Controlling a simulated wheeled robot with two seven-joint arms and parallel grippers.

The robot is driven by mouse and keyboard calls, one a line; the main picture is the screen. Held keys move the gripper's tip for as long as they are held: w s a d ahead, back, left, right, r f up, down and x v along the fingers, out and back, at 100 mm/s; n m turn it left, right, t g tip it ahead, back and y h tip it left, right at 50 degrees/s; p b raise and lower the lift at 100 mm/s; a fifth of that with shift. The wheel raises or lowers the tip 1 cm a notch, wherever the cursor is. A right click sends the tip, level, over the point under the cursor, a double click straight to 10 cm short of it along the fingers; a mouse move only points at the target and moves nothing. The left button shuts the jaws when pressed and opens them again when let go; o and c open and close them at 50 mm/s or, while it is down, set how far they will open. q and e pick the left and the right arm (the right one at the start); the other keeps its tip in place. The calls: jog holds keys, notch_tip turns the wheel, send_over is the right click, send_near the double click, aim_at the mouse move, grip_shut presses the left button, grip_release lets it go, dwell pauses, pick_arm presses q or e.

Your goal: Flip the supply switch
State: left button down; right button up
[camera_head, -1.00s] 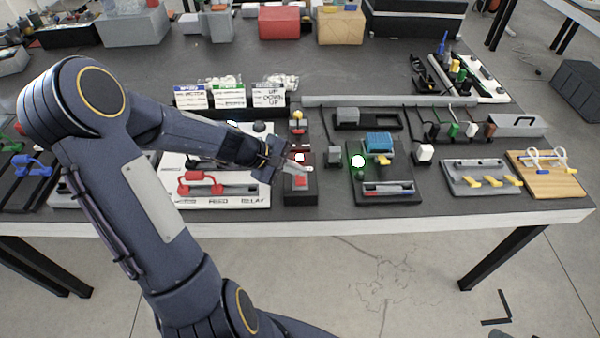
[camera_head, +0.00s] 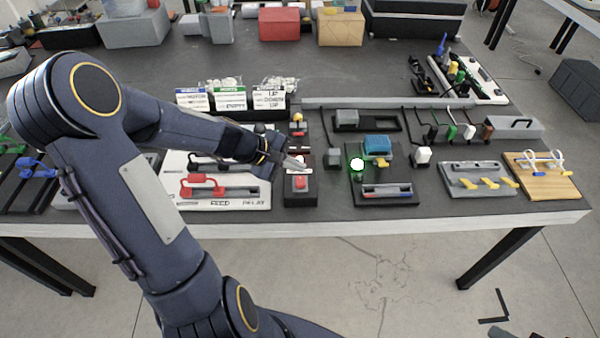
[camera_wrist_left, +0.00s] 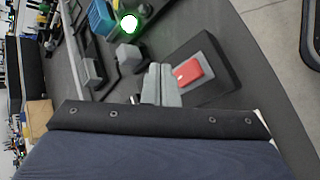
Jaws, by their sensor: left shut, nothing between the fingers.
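The switch I take as the supply switch is a black box with a red rocker (camera_head: 300,183), near the table's front edge. In the left wrist view the red rocker (camera_wrist_left: 188,72) has a small pale mark. My left gripper (camera_head: 297,163) is shut and empty, just behind and above the rocker in the head view. Its grey fingertips (camera_wrist_left: 162,84) show beside the rocker in the left wrist view; I cannot tell whether they touch the box. A dark red part behind the fingers is partly hidden. My right gripper is not in view.
A white board with a red lever (camera_head: 202,186) lies left of the switch. Right of it, a black panel carries a lit green lamp (camera_head: 357,165) and a blue block (camera_head: 377,146). Label cards (camera_head: 229,98) stand behind. A grey plate with yellow levers (camera_head: 478,180) is farther right.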

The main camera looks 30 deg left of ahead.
aim_at(296, 182)
pick_arm(q)
jog(key=shift+s+d+r+p, duration=0.1)
jog(key=shift+s+r+p, duration=0.1)
jog(key=shift+r+p, duration=0.45)
jog(key=shift+s+d+r+p, duration=0.1)
jog(key=shift+s+r+p, duration=0.1)
jog(key=shift+r, duration=0.8)
